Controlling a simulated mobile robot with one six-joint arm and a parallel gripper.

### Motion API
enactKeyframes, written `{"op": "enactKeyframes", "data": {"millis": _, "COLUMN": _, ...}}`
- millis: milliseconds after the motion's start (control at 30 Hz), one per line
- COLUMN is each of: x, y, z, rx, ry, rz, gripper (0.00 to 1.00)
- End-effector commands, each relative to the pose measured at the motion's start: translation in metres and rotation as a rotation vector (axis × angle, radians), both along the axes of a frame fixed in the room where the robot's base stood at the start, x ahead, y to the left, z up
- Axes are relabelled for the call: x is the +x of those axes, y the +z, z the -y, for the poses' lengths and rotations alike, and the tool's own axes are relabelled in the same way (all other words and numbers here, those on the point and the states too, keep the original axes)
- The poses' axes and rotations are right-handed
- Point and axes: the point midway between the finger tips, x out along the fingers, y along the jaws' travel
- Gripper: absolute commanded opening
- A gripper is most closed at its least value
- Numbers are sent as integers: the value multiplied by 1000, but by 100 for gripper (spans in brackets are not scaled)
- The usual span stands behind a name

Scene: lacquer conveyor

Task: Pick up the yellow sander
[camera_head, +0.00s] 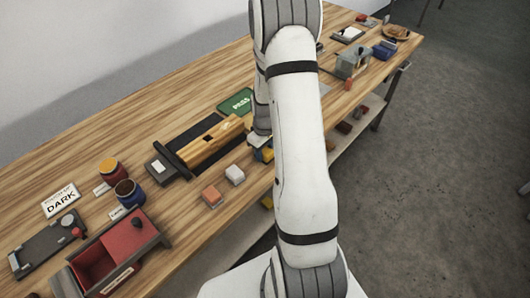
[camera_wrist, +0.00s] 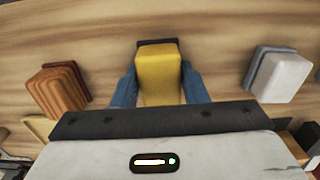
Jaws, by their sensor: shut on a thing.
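The yellow sander (camera_wrist: 159,76) is a small block with a dark base edge. It sits between the two blue fingers of my gripper (camera_wrist: 159,88) in the wrist view, and the fingers are shut on its sides. In the head view the yellow sander (camera_head: 266,154) shows as a small yellow patch at the table's front edge, mostly hidden by my arm. I cannot tell whether it touches the table or is lifted.
An orange block (camera_head: 211,195) and a white block (camera_head: 235,174) stand nearby on the wooden table (camera_head: 185,215). A conveyor with a wooden piece (camera_head: 212,141) lies behind. A red box (camera_head: 110,255) and two paint jars are at the left.

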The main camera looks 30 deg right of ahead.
Motion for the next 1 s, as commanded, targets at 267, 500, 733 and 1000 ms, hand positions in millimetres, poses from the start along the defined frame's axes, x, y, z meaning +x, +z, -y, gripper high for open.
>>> {"op": "enactKeyframes", "data": {"millis": 267, "x": 1, "y": 14, "z": 1, "rx": -1, "ry": -1, "rz": 4, "gripper": 15}}
{"op": "enactKeyframes", "data": {"millis": 500, "x": 1, "y": 57, "z": 1, "rx": -2, "ry": -1, "rz": 6, "gripper": 15}}
{"op": "enactKeyframes", "data": {"millis": 733, "x": 1, "y": 91, "z": 1, "rx": -1, "ry": -1, "rz": 4, "gripper": 15}}
{"op": "enactKeyframes", "data": {"millis": 1000, "x": 0, "y": 101, "z": 1, "rx": 0, "ry": -1, "rz": 0, "gripper": 15}}
